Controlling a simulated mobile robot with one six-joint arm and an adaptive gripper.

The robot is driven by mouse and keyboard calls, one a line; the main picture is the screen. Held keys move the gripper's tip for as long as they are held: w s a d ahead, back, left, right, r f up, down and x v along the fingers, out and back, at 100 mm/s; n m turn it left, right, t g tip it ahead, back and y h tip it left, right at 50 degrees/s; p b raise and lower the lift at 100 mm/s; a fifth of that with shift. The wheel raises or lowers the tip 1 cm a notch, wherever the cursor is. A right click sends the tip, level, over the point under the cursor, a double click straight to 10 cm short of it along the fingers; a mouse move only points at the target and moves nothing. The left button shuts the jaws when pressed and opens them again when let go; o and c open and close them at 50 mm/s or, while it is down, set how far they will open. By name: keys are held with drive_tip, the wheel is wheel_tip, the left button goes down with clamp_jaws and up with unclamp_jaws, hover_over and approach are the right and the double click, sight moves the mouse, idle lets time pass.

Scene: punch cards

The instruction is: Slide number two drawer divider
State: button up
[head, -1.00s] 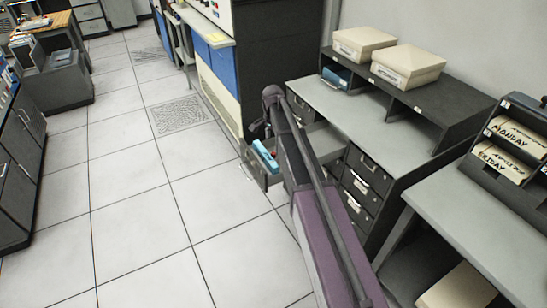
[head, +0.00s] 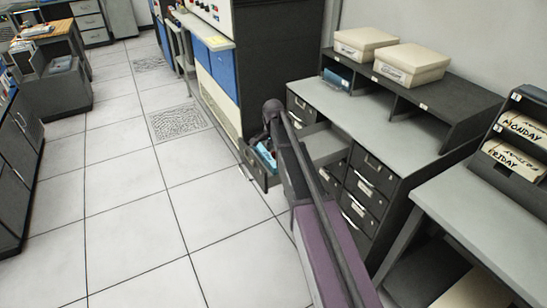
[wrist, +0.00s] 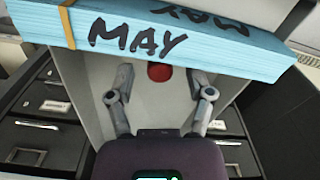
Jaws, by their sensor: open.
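An open drawer (head: 258,178) sticks out of the left end of the grey desk's drawer unit. A light blue card deck (head: 264,156) lies in it, partly covered by my arm. In the wrist view, the deck (wrist: 190,32) is marked MAY and has a tan band on its left. My gripper (wrist: 160,92) is open, its fingers spread below the deck with nothing between them. A light grey surface (wrist: 150,105) with a red round spot (wrist: 160,72) lies beyond the fingers. I cannot tell which part is the number two divider.
Closed drawers (head: 368,180) with labels and pulls sit right of the open one. Two cream boxes (head: 410,65) stand on the desk's shelf. A rack with MONDAY and FRIDAY card decks (head: 522,130) stands at right. Tiled floor (head: 130,210) is clear on the left.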

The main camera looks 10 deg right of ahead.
drive_tip(key=shift+f, duration=0.4)
clamp_jaws()
